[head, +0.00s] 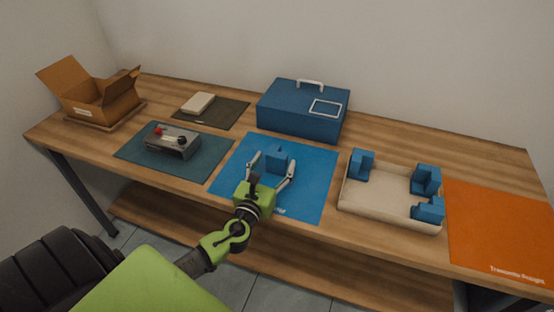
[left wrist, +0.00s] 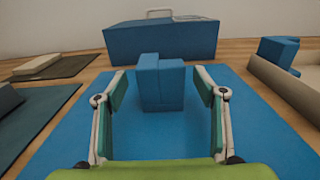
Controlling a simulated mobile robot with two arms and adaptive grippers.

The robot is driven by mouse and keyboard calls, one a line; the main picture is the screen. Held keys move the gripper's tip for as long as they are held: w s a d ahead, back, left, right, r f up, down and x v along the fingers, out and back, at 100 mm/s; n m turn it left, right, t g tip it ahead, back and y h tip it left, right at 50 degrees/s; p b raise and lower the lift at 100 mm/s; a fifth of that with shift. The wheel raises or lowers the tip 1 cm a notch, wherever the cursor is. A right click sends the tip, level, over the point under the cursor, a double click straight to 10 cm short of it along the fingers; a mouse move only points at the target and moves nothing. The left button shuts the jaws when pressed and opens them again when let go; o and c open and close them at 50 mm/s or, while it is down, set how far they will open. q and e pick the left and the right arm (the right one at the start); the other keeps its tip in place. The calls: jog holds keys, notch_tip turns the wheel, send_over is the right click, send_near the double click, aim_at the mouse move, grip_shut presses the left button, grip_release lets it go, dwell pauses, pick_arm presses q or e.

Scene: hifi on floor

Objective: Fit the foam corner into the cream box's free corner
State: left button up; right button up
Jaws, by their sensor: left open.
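A blue foam corner (head: 277,161) stands upright on the blue mat (head: 313,176). My left gripper (head: 270,165) is open, with its fingers spread on either side of the foam corner. In the left wrist view the foam corner (left wrist: 160,82) shows beyond and between the two fingertips (left wrist: 160,88), with a gap on each side. The cream box (head: 385,221) sits to the right of the mat. It holds blue foam corners at its back left (head: 361,164), back right (head: 425,180) and front right (head: 428,208). Its front left corner is empty. My right gripper is not in view.
A blue case (head: 303,108) with a handle stands behind the mat. A grey device (head: 172,142) lies on a dark teal mat at left. An open cardboard box (head: 98,98) stands far left. An orange mat (head: 498,232) lies right of the cream box.

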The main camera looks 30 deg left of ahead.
aim_at(275, 162)
pick_arm(q)
jog(key=shift+x, duration=1.55)
jog(key=c, duration=1)
